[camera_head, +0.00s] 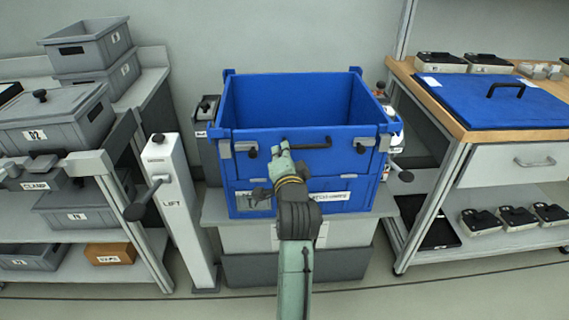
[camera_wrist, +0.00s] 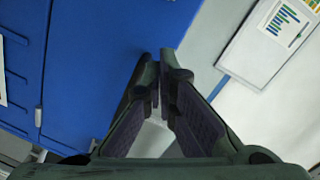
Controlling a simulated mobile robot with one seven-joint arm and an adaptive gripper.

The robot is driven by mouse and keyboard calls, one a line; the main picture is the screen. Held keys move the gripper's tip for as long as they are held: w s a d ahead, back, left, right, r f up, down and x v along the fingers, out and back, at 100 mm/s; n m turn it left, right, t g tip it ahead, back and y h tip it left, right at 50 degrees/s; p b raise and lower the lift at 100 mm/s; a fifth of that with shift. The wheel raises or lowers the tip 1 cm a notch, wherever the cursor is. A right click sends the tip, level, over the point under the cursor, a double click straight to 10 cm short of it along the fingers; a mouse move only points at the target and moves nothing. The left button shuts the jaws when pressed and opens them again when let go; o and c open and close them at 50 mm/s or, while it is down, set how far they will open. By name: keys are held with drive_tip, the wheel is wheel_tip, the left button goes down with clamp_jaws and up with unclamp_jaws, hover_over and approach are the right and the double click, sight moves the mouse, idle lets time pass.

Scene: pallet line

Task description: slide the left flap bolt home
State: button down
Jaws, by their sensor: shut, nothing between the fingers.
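The blue crate (camera_head: 330,182) stands in front of me with its front flap (camera_head: 340,138) upright. The left flap bolt (camera_head: 251,152) has a black knob and grey fittings at the flap's upper left. My gripper (camera_head: 284,146) is just right of this knob, by the left end of the flap's black handle (camera_head: 318,145). Its fingers are shut and empty. In the wrist view the shut fingertips (camera_wrist: 163,72) are seen beside the blue crate wall (camera_wrist: 90,60); whether they touch anything cannot be told. The left bolt is not clearly identifiable in that view.
The right flap bolt (camera_head: 360,148) has a similar black knob. A lift post (camera_head: 172,200) with a lever stands left of the crate. Shelves with grey bins are further left. A wooden-topped bench holds a blue lid (camera_head: 490,105) at right.

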drive_tip(key=a, duration=0.1)
drive_tip(key=w+a+f, duration=0.1)
drive_tip(key=a+f, duration=0.1)
drive_tip(key=shift+w+a+p, duration=0.25)
drive_tip(key=shift+a+p, duration=0.05)
drive_tip(key=shift+p, duration=0.1)
drive_tip(key=shift+a, duration=0.1)
